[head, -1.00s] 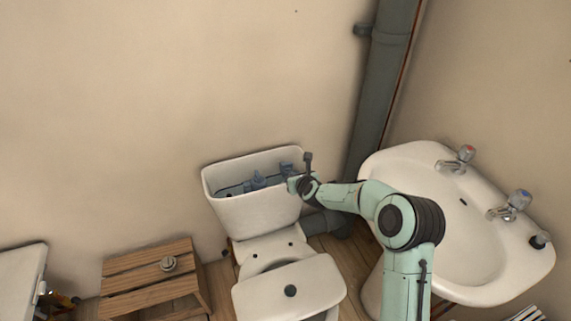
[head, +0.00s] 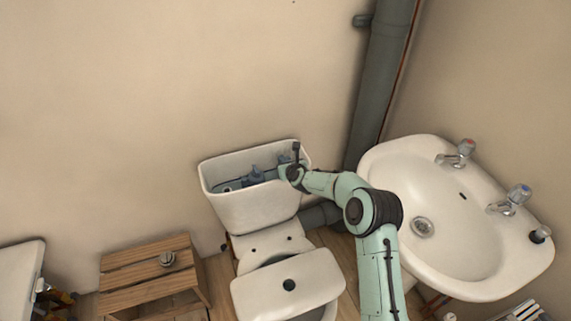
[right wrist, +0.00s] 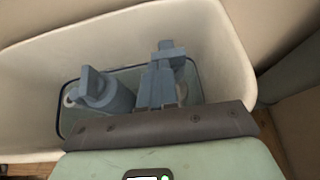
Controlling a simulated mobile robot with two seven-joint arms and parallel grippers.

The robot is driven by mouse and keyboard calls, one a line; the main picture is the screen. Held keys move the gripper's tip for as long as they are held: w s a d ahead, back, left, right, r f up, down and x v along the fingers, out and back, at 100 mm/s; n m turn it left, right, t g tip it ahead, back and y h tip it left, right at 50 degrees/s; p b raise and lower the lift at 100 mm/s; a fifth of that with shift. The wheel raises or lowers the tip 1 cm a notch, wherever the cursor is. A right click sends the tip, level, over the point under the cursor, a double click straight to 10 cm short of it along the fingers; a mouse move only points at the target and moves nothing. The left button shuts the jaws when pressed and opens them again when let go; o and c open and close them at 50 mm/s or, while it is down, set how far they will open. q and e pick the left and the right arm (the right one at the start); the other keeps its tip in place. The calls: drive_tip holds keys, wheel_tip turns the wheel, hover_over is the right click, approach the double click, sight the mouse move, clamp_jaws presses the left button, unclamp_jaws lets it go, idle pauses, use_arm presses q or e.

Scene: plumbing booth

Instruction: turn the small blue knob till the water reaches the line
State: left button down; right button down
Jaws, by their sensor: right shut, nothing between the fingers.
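The open white toilet cistern (head: 255,208) stands against the wall, with blue-grey valve fittings (head: 254,175) inside. My right gripper (head: 286,172) is over the right part of the cistern, shut and empty; its fingertips are hard to make out. In the right wrist view, a blue-grey fitting with a round body (right wrist: 105,93) stands at the left and a taller one with a crossbar (right wrist: 158,80) at the middle. Greenish water seems to show between them. I cannot single out the small knob or the water line. My left gripper is out of view.
The cistern lid (head: 270,295) lies across the toilet bowl. A white basin (head: 400,160) with two taps is at the right, a grey pipe (head: 383,80) behind. A slatted wooden stool (head: 135,262) is at the left. The cistern walls stand close around the fittings.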

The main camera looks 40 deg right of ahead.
drive_tip(key=shift+w, duration=0.2)
drive_tip(key=shift+w+r+b, duration=0.1)
drive_tip(key=shift+w+b, duration=0.2)
drive_tip(key=shift+r, duration=0.1)
idle(0.4)
drive_tip(key=shift+d, duration=0.1)
